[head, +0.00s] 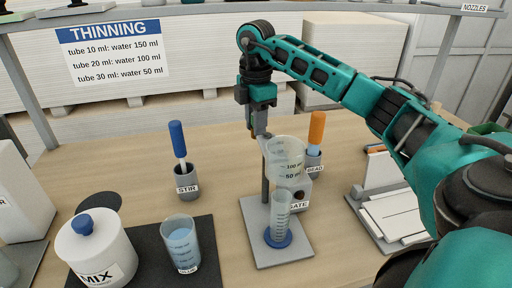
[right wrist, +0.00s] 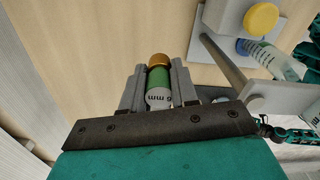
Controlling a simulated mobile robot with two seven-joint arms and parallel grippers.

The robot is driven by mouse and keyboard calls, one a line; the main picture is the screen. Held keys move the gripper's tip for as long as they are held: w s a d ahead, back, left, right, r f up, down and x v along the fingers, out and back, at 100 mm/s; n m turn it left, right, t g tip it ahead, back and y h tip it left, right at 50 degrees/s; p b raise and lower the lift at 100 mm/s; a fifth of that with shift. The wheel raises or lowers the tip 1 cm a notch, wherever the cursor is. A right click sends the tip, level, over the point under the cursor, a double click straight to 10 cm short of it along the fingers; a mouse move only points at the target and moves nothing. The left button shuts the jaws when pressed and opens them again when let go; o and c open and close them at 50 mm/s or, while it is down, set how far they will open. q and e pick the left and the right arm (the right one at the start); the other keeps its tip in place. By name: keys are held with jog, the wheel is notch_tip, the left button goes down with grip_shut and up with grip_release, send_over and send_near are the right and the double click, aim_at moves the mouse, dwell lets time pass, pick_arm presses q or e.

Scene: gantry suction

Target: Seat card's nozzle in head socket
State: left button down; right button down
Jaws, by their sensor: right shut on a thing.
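My right gripper (head: 259,128) hangs above the table, just behind the graduated clear funnel. In the right wrist view its two grey fingers (right wrist: 158,88) are shut on a small nozzle (right wrist: 159,80), a green and white cylinder with a brass end and a marking that reads like "6 mm". The head view barely shows the nozzle. A white card (head: 110,52) headed THINNING hangs at the back, listing tube and water amounts; I see no nozzle size on it. I cannot make out a head socket. My left gripper is not in view.
A grey stand (head: 282,246) marked GATE holds the funnel (head: 285,156) above a measuring tube (head: 279,215). A STIR holder (head: 187,184), blue-liquid beaker (head: 182,245) and white MIX pot (head: 95,248) stand left. An orange-handled tool (head: 316,128) stands behind the stand. A NOZZLES label (head: 474,8) is top right.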

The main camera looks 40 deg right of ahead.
notch_tip(320, 180, up, 7)
jog(key=shift+f+p, duration=0.1)
jog(key=shift+p, duration=0.4)
